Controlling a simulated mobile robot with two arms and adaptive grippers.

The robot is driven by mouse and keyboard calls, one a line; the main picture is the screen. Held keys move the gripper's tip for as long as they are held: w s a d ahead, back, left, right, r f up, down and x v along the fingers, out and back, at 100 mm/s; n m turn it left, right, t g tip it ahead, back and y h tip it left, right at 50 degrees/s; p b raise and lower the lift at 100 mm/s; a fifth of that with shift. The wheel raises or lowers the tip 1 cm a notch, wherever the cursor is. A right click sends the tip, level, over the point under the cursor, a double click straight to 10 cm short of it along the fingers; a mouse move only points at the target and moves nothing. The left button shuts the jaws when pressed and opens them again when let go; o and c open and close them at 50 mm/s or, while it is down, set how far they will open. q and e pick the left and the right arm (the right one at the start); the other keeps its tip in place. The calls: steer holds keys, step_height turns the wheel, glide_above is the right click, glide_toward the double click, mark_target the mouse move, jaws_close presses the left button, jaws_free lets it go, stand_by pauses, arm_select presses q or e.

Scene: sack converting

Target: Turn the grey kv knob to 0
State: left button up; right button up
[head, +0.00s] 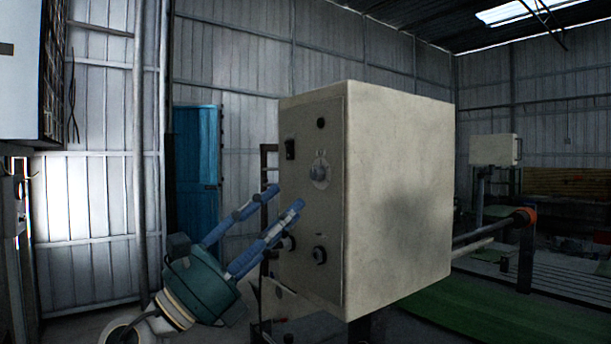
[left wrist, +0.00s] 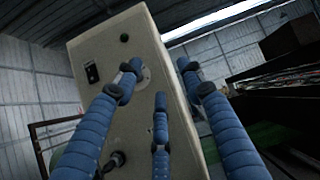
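The grey knob (head: 319,173), which I take for the kv knob, sits on a light round plate high on the front panel of a cream control box (head: 400,190). Its scale is too small to read. My left gripper (head: 286,197) is open and empty, with its blue fingers spread in front of the panel, below and left of the knob in the head view. In the left wrist view, the gripper (left wrist: 158,76) spans the panel's edge, and one fingertip covers much of the knob's round plate (left wrist: 144,72). Contact cannot be told. My right gripper is not in view.
A black switch (head: 290,149) and a dark round button (head: 320,123) sit above the grey knob. Two dark knobs lie lower on the panel, the right one (head: 319,254) clear and the left one (head: 288,243) close by my fingers. A blue cabinet (head: 196,160) stands behind.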

arm_select(q)
step_height(320, 180, up, 3)
steer(key=d+m+g+y, duration=0.2)
steer(key=m+g, duration=0.2)
steer(key=m, duration=0.5)
steer(key=m+t+y, duration=0.2)
steer(key=y, duration=0.3)
glide_toward(313, 175)
steer(key=p+x, duration=0.1)
steer(key=x, duration=0.1)
steer(key=p+x, duration=0.4)
steer(key=x, duration=0.1)
steer(key=shift+r, duration=0.3)
steer(key=shift+w+d+f+p, duration=0.15)
steer(key=shift+w+d+p, duration=0.25)
jaws_close()
